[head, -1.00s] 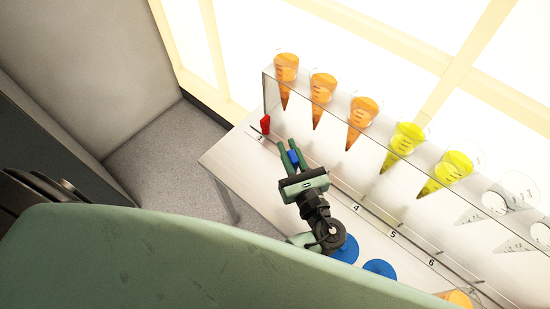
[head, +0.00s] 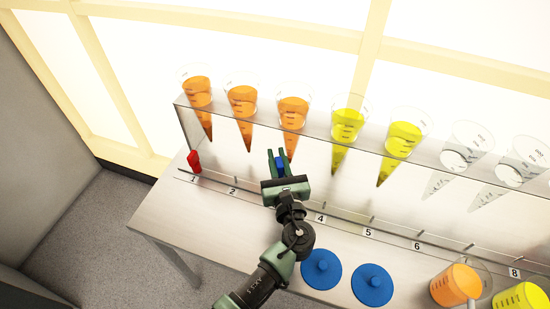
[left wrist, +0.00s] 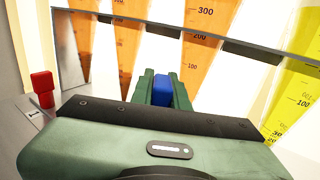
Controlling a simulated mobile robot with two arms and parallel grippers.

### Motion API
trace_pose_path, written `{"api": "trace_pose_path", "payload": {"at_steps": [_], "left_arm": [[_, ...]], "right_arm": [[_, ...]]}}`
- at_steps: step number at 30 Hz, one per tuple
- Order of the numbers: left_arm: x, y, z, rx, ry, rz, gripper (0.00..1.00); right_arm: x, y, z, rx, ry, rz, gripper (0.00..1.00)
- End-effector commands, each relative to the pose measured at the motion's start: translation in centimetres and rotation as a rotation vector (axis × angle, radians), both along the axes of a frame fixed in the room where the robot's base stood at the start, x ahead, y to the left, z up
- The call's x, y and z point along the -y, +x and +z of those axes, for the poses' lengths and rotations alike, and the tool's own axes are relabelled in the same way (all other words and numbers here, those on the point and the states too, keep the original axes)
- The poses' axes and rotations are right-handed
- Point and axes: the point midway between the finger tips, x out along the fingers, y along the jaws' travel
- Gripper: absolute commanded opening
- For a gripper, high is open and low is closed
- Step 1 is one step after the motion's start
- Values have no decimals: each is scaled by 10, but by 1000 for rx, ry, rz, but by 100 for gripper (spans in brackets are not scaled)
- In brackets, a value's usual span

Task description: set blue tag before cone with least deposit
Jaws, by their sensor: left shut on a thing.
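My left gripper (head: 278,156) is shut on the blue tag (head: 281,163), held upright between its fingers; the tag also shows in the left wrist view (left wrist: 163,90). It is in front of the shelf, near the third cone, between labels 2 and 4. Cones hang in a row: orange ones (head: 198,92), (head: 242,100) and (head: 293,110), then yellow ones (head: 347,124) and (head: 403,139), then clear ones (head: 460,158). Tips of the coloured cones look darker; I cannot compare deposit depths exactly. The red tag (head: 194,161) stands at label 1. My right gripper is not in view.
A numbered rail (head: 395,233) runs along the table below the cones. Blue round lids (head: 321,269) and (head: 372,285) lie in front of it. Orange (head: 454,285) and yellow (head: 522,297) containers stand at the lower right. The table's left front is clear.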

Motion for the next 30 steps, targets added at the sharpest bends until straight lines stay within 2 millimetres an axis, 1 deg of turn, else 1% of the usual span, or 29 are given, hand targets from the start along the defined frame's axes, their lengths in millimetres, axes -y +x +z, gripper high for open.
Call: {"api": "trace_pose_path", "payload": {"at_steps": [1,12,14,30], "left_arm": [[0,0,-8,0,0,0,0],[0,0,-38,-1,0,1,0],[0,0,-33,0,0,1,0],[0,0,-32,-1,2,1,0]], "right_arm": [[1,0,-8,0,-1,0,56],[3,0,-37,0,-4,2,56],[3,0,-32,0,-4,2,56],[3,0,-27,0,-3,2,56]]}}
